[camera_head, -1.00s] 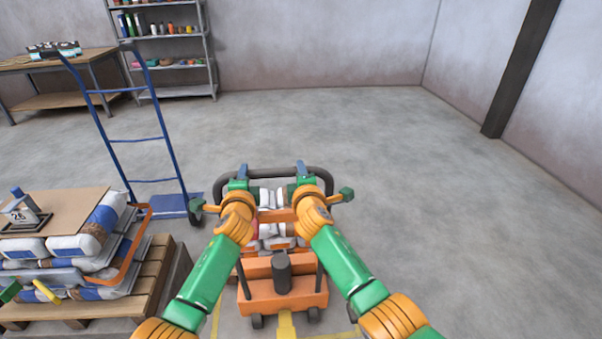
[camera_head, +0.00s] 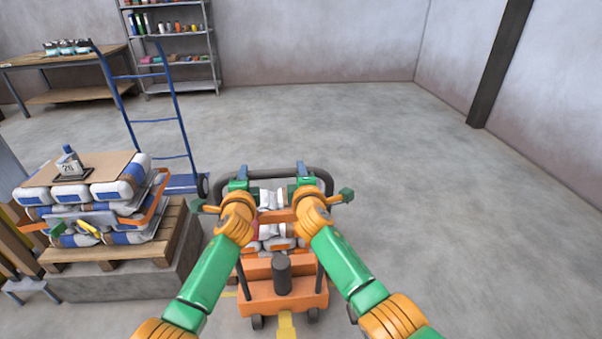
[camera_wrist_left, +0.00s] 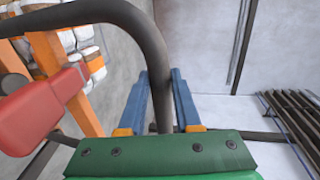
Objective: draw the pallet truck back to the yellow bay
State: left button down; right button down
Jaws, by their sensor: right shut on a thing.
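The orange pallet truck (camera_head: 284,294) stands directly in front of me, with white bags (camera_head: 272,232) on its far side. Its black handle bar (camera_head: 327,184) arches above it. My left gripper (camera_head: 242,172) is closed around the left part of this bar; in the left wrist view its blue fingers (camera_wrist_left: 160,100) sit either side of the black bar (camera_wrist_left: 150,45). My right gripper (camera_head: 301,169) is shut on the bar's right part.
A wooden pallet (camera_head: 150,245) with stacked bags stands on a grey block close at left. A blue hand truck (camera_head: 155,121) stands behind it. A workbench (camera_head: 60,60) and shelf (camera_head: 182,64) are at the back left. The floor at right is clear.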

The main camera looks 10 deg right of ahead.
pick_arm(q)
jog(key=c, duration=0.7)
grip_release()
jog(key=shift+s+r, duration=0.45)
jog(key=shift+s, duration=0.2)
jog(key=shift+c, duration=0.2)
jog(key=shift+o, duration=0.5)
jog(key=shift+r, duration=0.15)
jog(key=w, duration=0.1)
jog(key=w+f, duration=0.1)
jog(key=shift+w+f, duration=0.3)
jog(key=shift+w, duration=0.1)
pick_arm(e)
jog(key=shift+x, duration=0.85)
pick_arm(q)
jog(key=shift+s+r, duration=0.15)
jog(key=shift+r, duration=0.2)
pick_arm(e)
jog(key=shift+w, duration=0.1)
jog(key=shift+s+r, duration=0.2)
jog(key=shift+s, duration=0.4)
pick_arm(q)
jog(key=s+r, duration=0.6)
jog(key=shift+s+r, duration=0.3)
jog(key=shift+r, duration=0.05)
pick_arm(e)
jog(key=c, duration=0.6)
grip_release()
jog(key=shift+c, duration=0.2)
